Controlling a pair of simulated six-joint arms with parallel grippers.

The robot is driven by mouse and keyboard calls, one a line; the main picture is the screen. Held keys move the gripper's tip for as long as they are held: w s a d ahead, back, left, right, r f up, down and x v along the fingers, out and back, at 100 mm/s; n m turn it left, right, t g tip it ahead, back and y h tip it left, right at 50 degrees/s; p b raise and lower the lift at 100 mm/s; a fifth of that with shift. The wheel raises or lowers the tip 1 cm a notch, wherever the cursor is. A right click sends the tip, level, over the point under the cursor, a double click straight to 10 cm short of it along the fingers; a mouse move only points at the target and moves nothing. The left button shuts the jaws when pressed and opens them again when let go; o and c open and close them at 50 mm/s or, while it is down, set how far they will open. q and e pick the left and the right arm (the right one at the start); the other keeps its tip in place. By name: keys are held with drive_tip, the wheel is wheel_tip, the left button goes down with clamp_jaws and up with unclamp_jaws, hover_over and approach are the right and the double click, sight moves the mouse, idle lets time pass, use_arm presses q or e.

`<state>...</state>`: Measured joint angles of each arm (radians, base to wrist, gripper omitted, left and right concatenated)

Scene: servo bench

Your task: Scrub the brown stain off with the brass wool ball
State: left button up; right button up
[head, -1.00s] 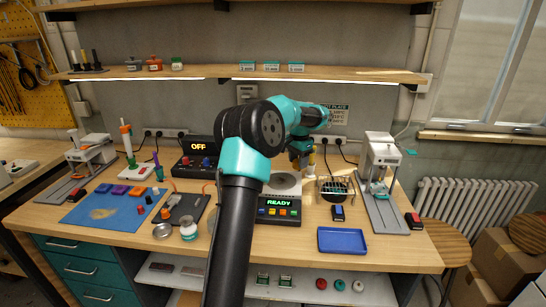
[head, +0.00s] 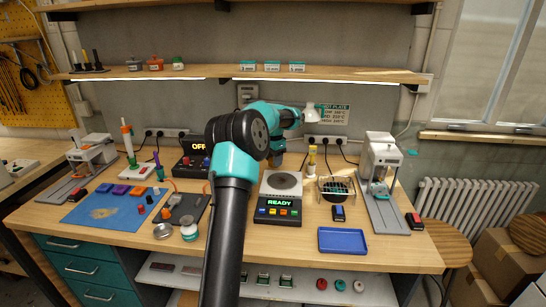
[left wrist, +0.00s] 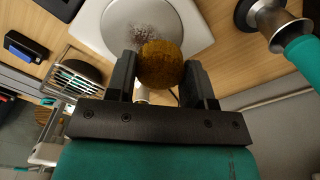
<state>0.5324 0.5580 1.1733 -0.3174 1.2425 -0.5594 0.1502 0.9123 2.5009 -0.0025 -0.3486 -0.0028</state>
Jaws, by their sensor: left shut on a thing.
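My left gripper (head: 277,158) is over the back of the hot plate (head: 268,208), mostly hidden behind my own arm in the head view. In the left wrist view, its two dark fingers (left wrist: 158,78) are shut on the brown-gold brass wool ball (left wrist: 161,64). The hot plate's pale round top (left wrist: 118,30) lies beyond the ball there. A dark brown speckled stain (left wrist: 150,18) shows on that top, just past the ball. The ball appears apart from the stain; its height above the plate cannot be told. My right gripper is not in view.
A wire stand (head: 335,190) and a yellow-topped bottle (head: 312,157) stand right of the hot plate. A blue tray (head: 342,240) lies in front. A blue mat (head: 75,214) with small parts is at left.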

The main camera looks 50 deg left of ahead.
sight(273, 180)
use_arm(q)
wheel_tip(273, 180, down, 7)
drive_tip(key=shift+r, duration=0.15)
drive_tip(key=shift+w+d+r, duration=0.1)
drive_tip(key=shift+w+d, duration=0.1)
drive_tip(key=shift+c, duration=0.3)
drive_tip(key=shift+w+d, duration=0.3)
drive_tip(key=shift+d, duration=0.05)
drive_tip(key=shift+w+d, duration=1.9)
drive_tip(key=shift+s+a, duration=2.25)
drive_tip(key=shift+a, duration=0.05)
drive_tip(key=shift+s+a, duration=0.2)
wheel_tip(273, 180, up, 7)
drive_tip(key=shift+r, duration=0.45)
drive_tip(key=shift+d, duration=0.1)
